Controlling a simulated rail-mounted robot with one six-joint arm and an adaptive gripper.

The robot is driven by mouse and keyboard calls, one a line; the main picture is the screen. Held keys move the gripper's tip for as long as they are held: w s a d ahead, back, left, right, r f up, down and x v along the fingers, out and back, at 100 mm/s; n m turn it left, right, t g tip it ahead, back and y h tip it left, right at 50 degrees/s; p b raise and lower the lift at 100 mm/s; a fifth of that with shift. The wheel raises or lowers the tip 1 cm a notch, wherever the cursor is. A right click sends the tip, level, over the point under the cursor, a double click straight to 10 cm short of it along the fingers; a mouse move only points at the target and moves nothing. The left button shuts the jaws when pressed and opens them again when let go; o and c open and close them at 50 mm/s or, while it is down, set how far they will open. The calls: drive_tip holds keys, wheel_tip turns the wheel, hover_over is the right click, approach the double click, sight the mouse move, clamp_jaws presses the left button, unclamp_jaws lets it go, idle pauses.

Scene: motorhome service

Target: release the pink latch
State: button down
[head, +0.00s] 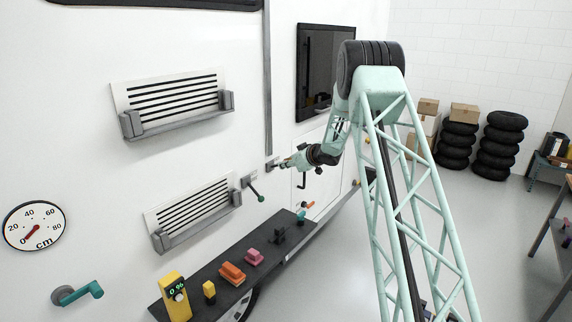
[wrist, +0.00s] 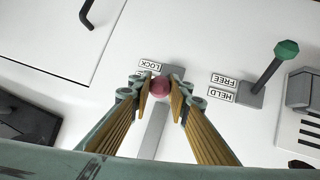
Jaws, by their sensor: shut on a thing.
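The pink latch has a round pink knob (wrist: 160,87) on a grey bar (wrist: 153,135) against the white wall in the wrist view. A LOCK label (wrist: 150,64) is beside it; a second label is mostly hidden by a finger. My gripper (wrist: 161,92) has its fingers on both sides of the knob and is shut on it. In the head view my gripper (head: 287,163) reaches the wall by a small grey mount (head: 272,163); the pink knob cannot be made out there.
A green-knobbed lever (wrist: 272,68) stands close by, with FREE and HELD labels (wrist: 224,88). A shelf (head: 213,262) below holds an orange block (head: 232,273), a pink block (head: 254,257) and a yellow display (head: 175,297) reading 0 %. Vents (head: 190,208) and a cm dial (head: 35,226) are left.

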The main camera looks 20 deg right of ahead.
drive_tip(key=shift+w+r, duration=0.1)
drive_tip(key=shift+r, duration=0.25)
drive_tip(key=c, duration=2.5)
unclamp_jaws()
drive_tip(key=shift+d, duration=0.1)
drive_tip(key=shift+c, duration=0.2)
drive_tip(key=shift+o, duration=0.4)
drive_tip(key=shift+f, duration=0.15)
drive_tip(key=shift+s, duration=0.2)
drive_tip(key=v, duration=1.1)
drive_tip(key=shift+s+r, duration=0.25)
